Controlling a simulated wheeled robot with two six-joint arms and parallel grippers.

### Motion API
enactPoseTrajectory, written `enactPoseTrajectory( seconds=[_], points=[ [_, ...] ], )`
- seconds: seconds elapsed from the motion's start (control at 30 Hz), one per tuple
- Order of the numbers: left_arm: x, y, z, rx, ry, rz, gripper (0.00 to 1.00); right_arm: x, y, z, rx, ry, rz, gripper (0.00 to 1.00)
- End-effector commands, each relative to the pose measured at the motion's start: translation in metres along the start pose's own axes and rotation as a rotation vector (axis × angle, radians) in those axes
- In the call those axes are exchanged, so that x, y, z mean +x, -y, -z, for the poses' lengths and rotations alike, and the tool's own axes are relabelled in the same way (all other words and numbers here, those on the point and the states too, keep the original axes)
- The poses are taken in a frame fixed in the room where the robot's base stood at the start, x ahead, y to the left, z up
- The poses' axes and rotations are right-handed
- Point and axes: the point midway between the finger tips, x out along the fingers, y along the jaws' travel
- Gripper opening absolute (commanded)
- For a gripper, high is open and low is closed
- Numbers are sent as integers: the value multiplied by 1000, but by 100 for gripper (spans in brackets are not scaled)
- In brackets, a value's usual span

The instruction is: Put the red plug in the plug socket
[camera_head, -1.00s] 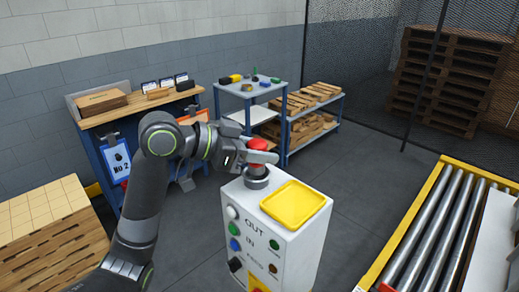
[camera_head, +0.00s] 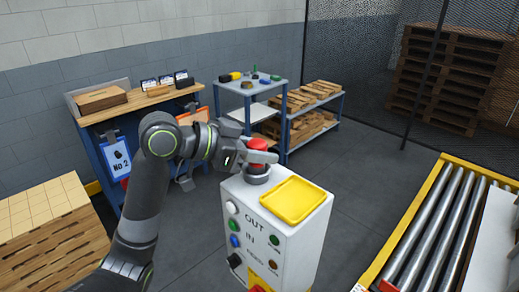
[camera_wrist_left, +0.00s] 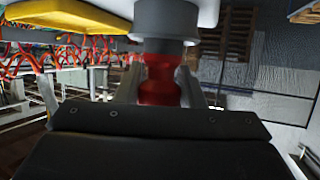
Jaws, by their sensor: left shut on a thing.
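The red plug (camera_head: 258,144) is at the top of the control box, directly over the grey round plug socket (camera_head: 257,174). My left gripper (camera_head: 262,157) is shut on the red plug from the left side. In the left wrist view the red plug (camera_wrist_left: 159,80) sits between the two fingers, with its end against or inside the grey socket (camera_wrist_left: 166,20). How deep it sits cannot be told. My right gripper does not show.
The white control box (camera_head: 300,250) carries a yellow tray (camera_head: 292,200) and several buttons. A roller conveyor (camera_head: 430,240) is at the right. A workbench (camera_head: 140,112) and a blue shelf (camera_head: 255,90) stand behind. Stacked wood (camera_head: 45,225) is at the left.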

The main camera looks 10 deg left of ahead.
Motion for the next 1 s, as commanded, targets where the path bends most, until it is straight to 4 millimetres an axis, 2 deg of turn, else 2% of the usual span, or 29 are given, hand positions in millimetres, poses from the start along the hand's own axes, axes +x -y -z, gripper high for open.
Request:
enactPoseTrajectory(
  seconds=[0.67,0.7,0.87,1.0],
  points=[
    [4,0,-10,0,-1,0,12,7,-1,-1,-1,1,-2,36],
    [4,0,-10,0,-1,0,38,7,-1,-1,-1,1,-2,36],
    [4,0,-9,0,0,0,59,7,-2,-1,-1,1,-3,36],
    [4,0,-9,0,0,0,61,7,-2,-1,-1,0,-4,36]
  ],
)
